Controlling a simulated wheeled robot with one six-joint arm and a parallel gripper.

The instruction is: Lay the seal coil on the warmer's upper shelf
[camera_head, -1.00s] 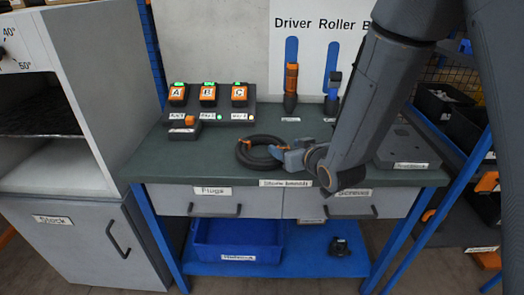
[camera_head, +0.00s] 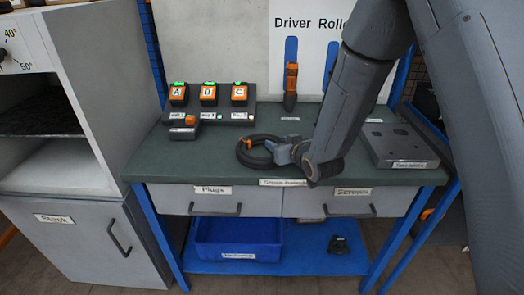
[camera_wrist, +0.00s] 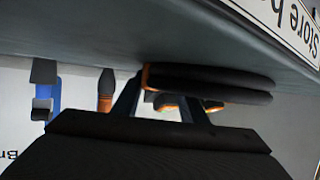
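The seal coil (camera_head: 250,160), a black ring with orange ties, lies flat on the green bench top. In the wrist view the seal coil (camera_wrist: 215,82) appears as stacked dark bands just beyond my fingers. My gripper (camera_head: 274,148) is low over the bench at the coil's right side. In the wrist view the fingers of my gripper (camera_wrist: 160,103) stand apart, and the coil overlaps the gap between them; I cannot tell if they touch it. The warmer (camera_head: 85,100) stands at the left with a temperature dial. Its upper shelf (camera_head: 40,112) is a dark rack, empty where visible.
A charger (camera_head: 212,117) with lettered orange packs stands at the bench's back left, a loose pack (camera_head: 184,127) before it. An orange-handled driver (camera_head: 290,88) stands behind the coil. A grey tray (camera_head: 400,145) is at the right. A blue bin (camera_head: 238,240) sits underneath.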

